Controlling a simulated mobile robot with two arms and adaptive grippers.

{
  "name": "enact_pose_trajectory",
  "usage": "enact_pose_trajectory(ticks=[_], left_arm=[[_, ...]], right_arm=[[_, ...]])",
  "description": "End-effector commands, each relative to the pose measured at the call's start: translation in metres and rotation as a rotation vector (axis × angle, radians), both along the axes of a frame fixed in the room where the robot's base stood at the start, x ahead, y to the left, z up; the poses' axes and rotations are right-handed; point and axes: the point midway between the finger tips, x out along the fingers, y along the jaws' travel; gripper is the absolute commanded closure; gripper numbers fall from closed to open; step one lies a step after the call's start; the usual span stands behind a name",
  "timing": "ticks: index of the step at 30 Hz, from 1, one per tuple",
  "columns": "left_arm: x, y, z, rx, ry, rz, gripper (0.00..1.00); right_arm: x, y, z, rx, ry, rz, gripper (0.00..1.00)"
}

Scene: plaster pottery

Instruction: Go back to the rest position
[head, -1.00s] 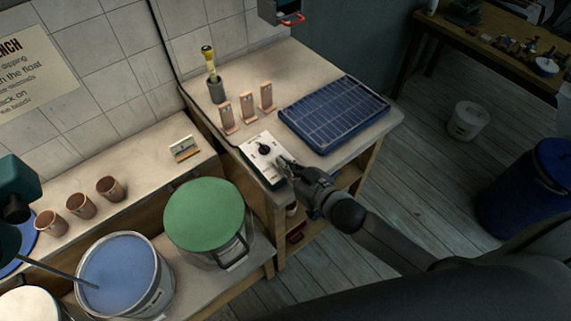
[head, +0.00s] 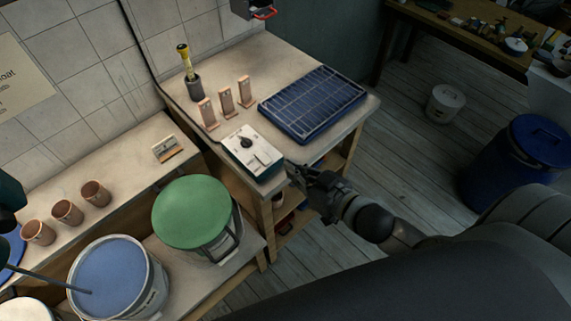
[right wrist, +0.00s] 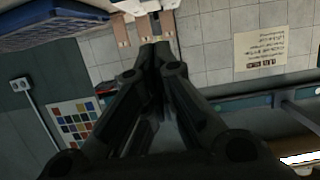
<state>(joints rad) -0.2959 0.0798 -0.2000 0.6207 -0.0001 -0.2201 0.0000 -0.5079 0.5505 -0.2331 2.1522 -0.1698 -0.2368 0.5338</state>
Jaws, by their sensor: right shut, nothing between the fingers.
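My right gripper (head: 292,172) is shut and empty in the head view. It is just off the front right corner of the white control box (head: 250,148), which has a black knob and sits on the bench corner. The two look apart. In the right wrist view my right gripper's fingers (right wrist: 155,50) are closed together, pointing up the picture.
A blue gridded tray (head: 312,103), several small copper-coloured stands (head: 228,103) and a yellow-capped tool in a holder (head: 189,70) stand on the bench (head: 215,55). A green-lidded bucket (head: 192,212) and a blue-filled bucket (head: 108,280) are lower left.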

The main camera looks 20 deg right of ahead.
Motion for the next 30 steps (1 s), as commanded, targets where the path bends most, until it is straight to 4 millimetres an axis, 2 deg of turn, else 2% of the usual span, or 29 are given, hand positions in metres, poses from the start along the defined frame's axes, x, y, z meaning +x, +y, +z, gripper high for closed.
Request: enact_pose_trajectory(ticks=[6, 23, 26, 29, 30], left_arm=[[-0.002, 0.0, -0.002, -0.001, 0.002, 0.0, 0.7], [-0.004, 0.0, -0.003, 0.0, 0.004, 0.0, 0.7], [-0.004, 0.0, -0.006, 0.0, 0.004, 0.0, 0.7], [-0.004, 0.0, -0.012, 0.0, 0.005, 0.0, 0.7], [-0.004, 0.0, -0.015, 0.0, 0.005, 0.0, 0.7]], right_arm=[[-0.007, -0.003, 0.001, -0.002, -0.001, 0.001, 1.0], [-0.006, -0.004, -0.003, -0.004, 0.004, -0.004, 1.0], [-0.004, -0.012, -0.027, -0.022, 0.035, -0.023, 1.0], [-0.005, -0.029, -0.08, -0.06, 0.105, -0.064, 1.0], [-0.007, -0.038, -0.107, -0.081, 0.143, -0.085, 1.0]])
